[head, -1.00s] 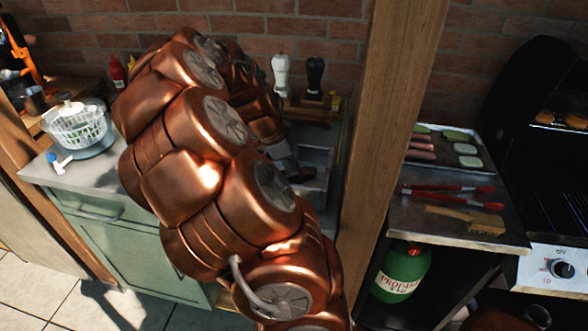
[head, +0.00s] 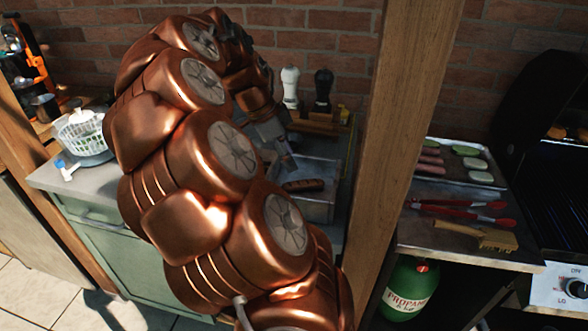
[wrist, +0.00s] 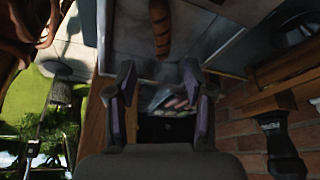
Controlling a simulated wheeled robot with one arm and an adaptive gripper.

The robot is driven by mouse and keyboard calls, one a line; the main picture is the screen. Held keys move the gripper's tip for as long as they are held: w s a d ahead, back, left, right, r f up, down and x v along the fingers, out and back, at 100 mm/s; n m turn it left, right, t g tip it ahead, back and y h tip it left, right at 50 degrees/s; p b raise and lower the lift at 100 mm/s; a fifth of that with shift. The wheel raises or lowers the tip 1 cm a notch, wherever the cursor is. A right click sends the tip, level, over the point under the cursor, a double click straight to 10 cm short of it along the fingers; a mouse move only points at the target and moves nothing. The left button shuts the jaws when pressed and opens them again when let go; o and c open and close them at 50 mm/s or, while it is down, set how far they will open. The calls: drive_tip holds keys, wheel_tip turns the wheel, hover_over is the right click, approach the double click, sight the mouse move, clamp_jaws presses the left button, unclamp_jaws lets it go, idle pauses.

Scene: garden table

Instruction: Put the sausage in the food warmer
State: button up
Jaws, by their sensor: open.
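A browned sausage (head: 303,185) lies in the metal food warmer (head: 318,209) on the counter, behind my arm. In the wrist view the sausage (wrist: 160,28) lies on the warmer's pale metal surface (wrist: 203,32), at the top of the picture. My gripper (head: 287,160) is above and to the left of the sausage in the head view. In the wrist view my gripper (wrist: 159,78) is open, with nothing between its fingers and the sausage apart from them. My arm hides the warmer's left part.
White and black mills (head: 290,87) stand on a wooden rack behind the warmer. A wooden post (head: 397,130) rises to its right. Beyond it are a food tray (head: 452,182), red tongs (head: 455,205), a brush (head: 478,235) and a grill. A salad spinner (head: 82,132) stands left.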

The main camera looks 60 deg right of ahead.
drive_tip(key=a+r+n+t, duration=0.1)
drive_tip(key=a+r+n, duration=0.1)
drive_tip(key=a+n, duration=0.7)
drive_tip(key=s+a+f+n+y, duration=0.1)
drive_tip(key=s+a+f+n, duration=0.2)
drive_tip(key=a+n, duration=0.3)
drive_tip(key=s+a+f+n+y, duration=0.1)
drive_tip(key=s+a+f+n, duration=0.2)
drive_tip(key=a, duration=0.7)
drive_tip(key=s+a+f+n+y, duration=0.1)
drive_tip(key=s+a+f+n, duration=0.2)
drive_tip(key=s+a+n, duration=0.3)
drive_tip(key=a+n, duration=0.2)
drive_tip(key=n, duration=0.1)
drive_tip(key=shift+f+t, duration=0.3)
